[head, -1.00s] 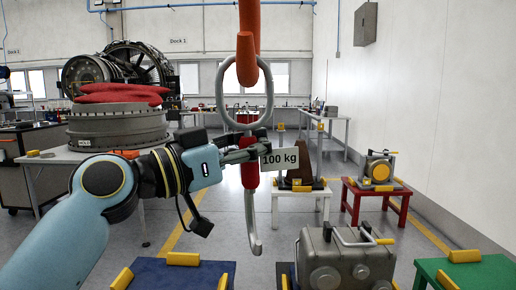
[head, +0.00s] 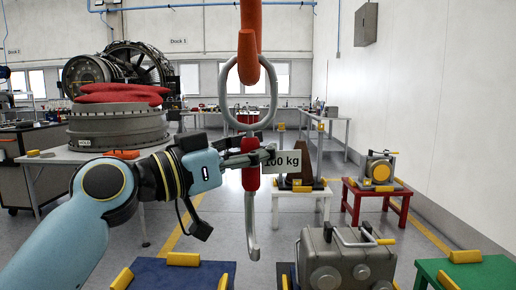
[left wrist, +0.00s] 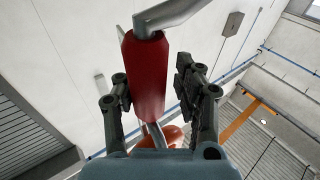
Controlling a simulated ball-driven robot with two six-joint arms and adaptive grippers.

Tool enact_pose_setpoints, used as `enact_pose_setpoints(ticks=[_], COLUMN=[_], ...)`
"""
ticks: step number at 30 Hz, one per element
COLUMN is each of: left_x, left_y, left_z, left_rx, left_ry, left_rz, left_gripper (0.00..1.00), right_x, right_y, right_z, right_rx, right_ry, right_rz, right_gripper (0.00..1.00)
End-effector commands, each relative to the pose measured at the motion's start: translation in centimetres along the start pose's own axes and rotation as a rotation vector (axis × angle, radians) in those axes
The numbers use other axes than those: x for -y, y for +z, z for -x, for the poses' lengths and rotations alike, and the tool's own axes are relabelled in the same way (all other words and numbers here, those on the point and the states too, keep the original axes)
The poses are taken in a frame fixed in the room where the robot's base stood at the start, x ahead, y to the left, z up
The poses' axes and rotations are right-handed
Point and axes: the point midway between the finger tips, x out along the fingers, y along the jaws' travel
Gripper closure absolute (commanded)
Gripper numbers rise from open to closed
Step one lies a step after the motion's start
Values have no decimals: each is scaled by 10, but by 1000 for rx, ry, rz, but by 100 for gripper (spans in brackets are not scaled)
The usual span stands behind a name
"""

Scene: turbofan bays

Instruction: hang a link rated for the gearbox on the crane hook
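The orange crane hook (head: 247,62) hangs at the top centre. A link with a grey ring (head: 270,100), a red sleeve (head: 250,178) and a grey lower hook (head: 251,225) hangs upright below it. The ring's top passes behind the crane hook's tip and appears seated in it. My left gripper (head: 248,156) is around the sleeve. In the left wrist view the sleeve (left wrist: 146,75) lies between its fingers, with a clear gap to the right finger. My right gripper is out of view.
A grey casing with handles (head: 345,262), perhaps the gearbox, stands below right. A blue stand (head: 180,275), a green stand (head: 490,275), a white table (head: 300,193) and a red table (head: 375,195) surround it. A turbofan (head: 120,68) is behind at left.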

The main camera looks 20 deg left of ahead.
Motion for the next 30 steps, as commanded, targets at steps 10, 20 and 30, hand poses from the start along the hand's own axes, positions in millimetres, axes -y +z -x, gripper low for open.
enact_pose_setpoints(ticks=[10,20,30], left_x=[0,0,0], left_y=[0,1,0], left_z=[1,40,76], left_rx=[0,3,-1], left_ry=[0,0,0], left_rz=[-1,-5,-3], left_gripper=[62,62,62], right_x=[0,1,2], right_y=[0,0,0], right_z=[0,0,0], right_rx=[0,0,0], right_ry=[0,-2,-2], right_rz=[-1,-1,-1], right_gripper=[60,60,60])
